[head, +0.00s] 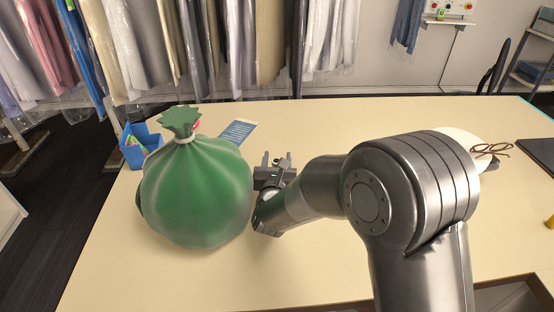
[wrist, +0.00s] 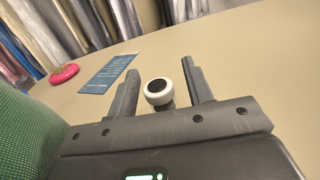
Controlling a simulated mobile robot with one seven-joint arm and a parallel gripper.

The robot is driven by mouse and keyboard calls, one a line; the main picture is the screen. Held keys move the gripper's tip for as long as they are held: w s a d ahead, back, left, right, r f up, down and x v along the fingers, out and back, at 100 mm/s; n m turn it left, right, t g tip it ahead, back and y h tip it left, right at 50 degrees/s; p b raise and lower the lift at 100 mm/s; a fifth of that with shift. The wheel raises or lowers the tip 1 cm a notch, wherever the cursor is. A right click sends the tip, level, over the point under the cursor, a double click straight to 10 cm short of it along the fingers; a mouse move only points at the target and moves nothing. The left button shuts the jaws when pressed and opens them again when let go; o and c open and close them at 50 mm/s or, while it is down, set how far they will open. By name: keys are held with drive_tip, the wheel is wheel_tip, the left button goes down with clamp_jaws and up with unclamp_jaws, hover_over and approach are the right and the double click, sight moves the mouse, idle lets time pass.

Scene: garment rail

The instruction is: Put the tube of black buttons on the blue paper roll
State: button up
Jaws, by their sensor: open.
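My gripper (head: 277,160) is open over the table, just right of the green bag in the head view. In the wrist view its two fingers (wrist: 160,70) stand apart on either side of a small round white-rimmed thing with a dark top (wrist: 159,92). This may be the tube of black buttons seen end-on; its length is hidden. It shows clear space to both fingers. I cannot make out a blue paper roll in either view; the green bag hides part of the table.
A large green tied bag (head: 197,195) stands close left of my gripper. Behind it are a blue bin (head: 141,148) with items inside, a blue printed card (head: 238,131) and a pink disc (wrist: 64,72). Glasses (head: 492,149) lie far right. Garments hang behind the table.

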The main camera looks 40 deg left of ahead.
drive_tip(key=v, duration=1.1)
drive_tip(key=shift+s+d, duration=0.15)
drive_tip(key=shift+s, duration=0.05)
